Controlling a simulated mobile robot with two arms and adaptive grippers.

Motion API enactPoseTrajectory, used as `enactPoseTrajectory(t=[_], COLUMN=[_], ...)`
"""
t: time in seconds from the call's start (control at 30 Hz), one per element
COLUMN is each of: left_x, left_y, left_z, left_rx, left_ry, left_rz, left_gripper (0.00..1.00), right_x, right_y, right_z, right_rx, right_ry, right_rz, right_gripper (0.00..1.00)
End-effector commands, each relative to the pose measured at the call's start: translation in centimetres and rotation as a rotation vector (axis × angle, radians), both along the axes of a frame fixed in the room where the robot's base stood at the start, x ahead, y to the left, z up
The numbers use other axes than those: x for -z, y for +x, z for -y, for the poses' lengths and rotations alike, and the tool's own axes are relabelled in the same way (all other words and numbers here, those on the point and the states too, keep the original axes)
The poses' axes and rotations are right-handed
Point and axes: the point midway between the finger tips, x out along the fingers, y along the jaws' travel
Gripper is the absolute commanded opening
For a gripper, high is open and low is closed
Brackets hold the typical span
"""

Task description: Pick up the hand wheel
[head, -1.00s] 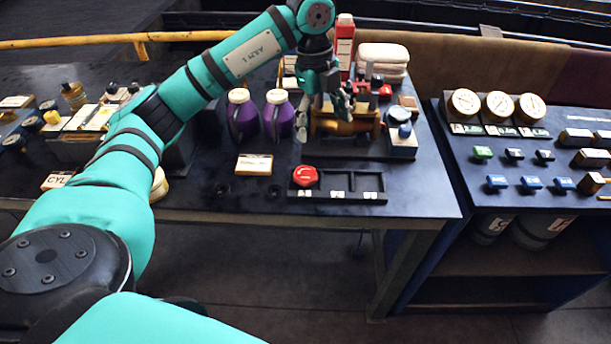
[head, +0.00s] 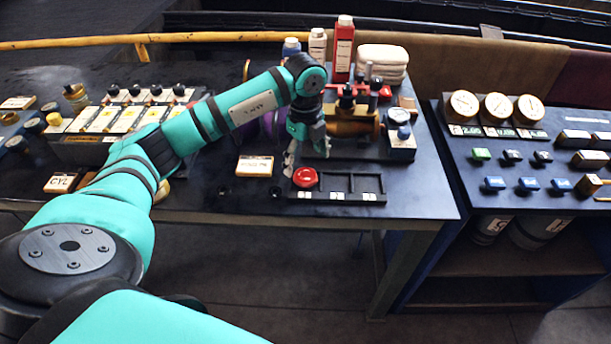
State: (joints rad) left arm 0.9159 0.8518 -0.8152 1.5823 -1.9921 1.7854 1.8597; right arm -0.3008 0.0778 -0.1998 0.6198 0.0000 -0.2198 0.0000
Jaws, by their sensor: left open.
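The hand wheel, a red round piece (head: 305,177), sits in the left compartment of a black three-part tray (head: 345,197) near the table's front edge. My left gripper (head: 307,156) hangs from the arm with its fingers pointing down, just above and behind the wheel in the head view. It is open and empty. One finger shows to the left of the wheel's far edge; whether it touches the wheel I cannot tell. My right gripper is not in view.
Bottles and folded white cloths (head: 382,60) are at the back. A gauge table (head: 497,200) stands to the right.

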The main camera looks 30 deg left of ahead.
Motion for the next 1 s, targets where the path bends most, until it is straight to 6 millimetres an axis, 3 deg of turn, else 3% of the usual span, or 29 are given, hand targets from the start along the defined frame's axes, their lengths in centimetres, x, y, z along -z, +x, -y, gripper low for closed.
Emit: enactPoseTrajectory(t=[0.3,0.6,1.0], left_x=[4.3,4.8,4.7], left_y=[-0.4,-0.3,-0.3], left_z=[0.3,0.3,0.3], left_rx=[0.001,0.001,0.001], left_ry=[0.0,0.0,0.0], left_rz=[-0.004,-0.001,-0.002], left_gripper=[0.84,0.83,0.3], right_x=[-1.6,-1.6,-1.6], right_y=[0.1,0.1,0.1], right_z=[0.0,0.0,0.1], right_rx=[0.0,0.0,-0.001], right_ry=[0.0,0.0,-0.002], right_rz=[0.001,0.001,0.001], right_gripper=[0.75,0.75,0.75])
